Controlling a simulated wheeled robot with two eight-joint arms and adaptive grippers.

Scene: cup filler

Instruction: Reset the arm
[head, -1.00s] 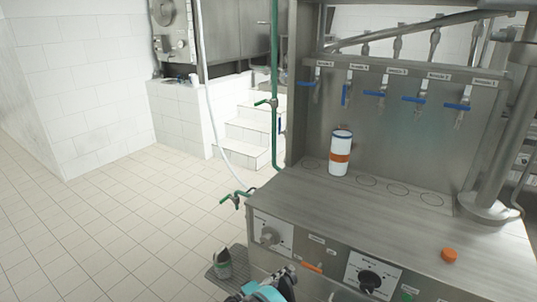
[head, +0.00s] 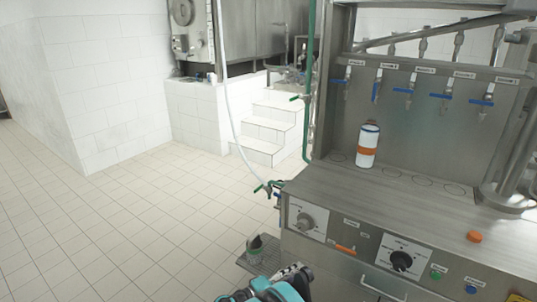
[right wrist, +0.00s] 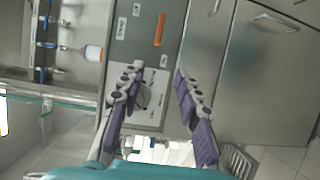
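My right gripper (head: 300,272) shows at the bottom of the head view, in front of the filler's front panel, below the left dial. In the right wrist view my right gripper (right wrist: 159,72) has its two purple-padded fingers spread apart with nothing held between them. A dial lies partly behind its left finger. A white cup (head: 367,152) with an orange band and blue rim stands upright on the filler counter (head: 330,185) below the taps. The cup also shows in the right wrist view (right wrist: 94,53), apart from the gripper. My left gripper is not in view.
The panel bears a left dial (head: 306,220), a black knob (head: 401,261) and an orange handle (head: 345,250). An orange cap-like piece (head: 474,236) sits on the counter. A dark container (head: 254,243) stands on a grated tray (head: 268,262). The tiled floor (head: 120,225) at left is clear.

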